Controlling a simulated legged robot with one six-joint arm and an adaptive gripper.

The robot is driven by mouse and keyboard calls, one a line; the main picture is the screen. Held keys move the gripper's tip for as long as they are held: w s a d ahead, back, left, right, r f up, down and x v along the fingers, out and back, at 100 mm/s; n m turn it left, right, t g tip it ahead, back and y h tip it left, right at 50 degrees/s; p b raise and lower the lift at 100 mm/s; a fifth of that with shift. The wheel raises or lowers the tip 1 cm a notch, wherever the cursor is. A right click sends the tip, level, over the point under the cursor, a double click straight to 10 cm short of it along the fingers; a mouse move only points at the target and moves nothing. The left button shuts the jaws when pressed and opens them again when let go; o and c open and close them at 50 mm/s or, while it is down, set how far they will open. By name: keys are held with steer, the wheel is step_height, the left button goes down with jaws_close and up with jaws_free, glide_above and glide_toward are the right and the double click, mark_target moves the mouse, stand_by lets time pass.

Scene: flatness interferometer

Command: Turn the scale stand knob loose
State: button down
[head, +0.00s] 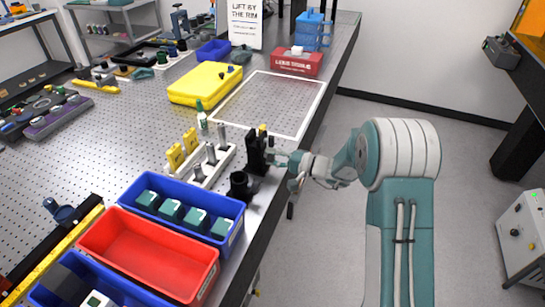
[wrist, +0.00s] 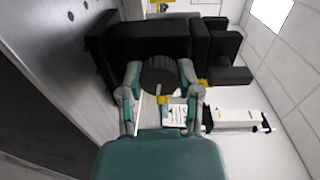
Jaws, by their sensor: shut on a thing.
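The black scale stand (head: 255,152) stands upright near the right edge of the perforated table. In the wrist view it is the large dark block (wrist: 110,48), lying sideways in the picture. A round dark knob (wrist: 159,74) with a pale line on its face projects from it towards the camera. My gripper (wrist: 160,80) has one finger on each side of the knob and is shut on it. In the head view my gripper (head: 277,159) reaches the stand from the right, and the knob is hidden there.
A blue bin (head: 233,243) of teal blocks and a red bin (head: 150,256) are nearer. Open floor lies to the right.

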steer(key=shift+s+f+n, duration=0.1)
steer(key=shift+f+n, duration=0.1)
steer(key=shift+n, duration=0.4)
steer(key=shift+a+f, duration=0.1)
steer(key=shift+c, duration=1.5)
jaws_free()
steer(key=shift+r, duration=0.2)
steer(key=shift+d, duration=0.4)
steer(key=v, duration=0.7)
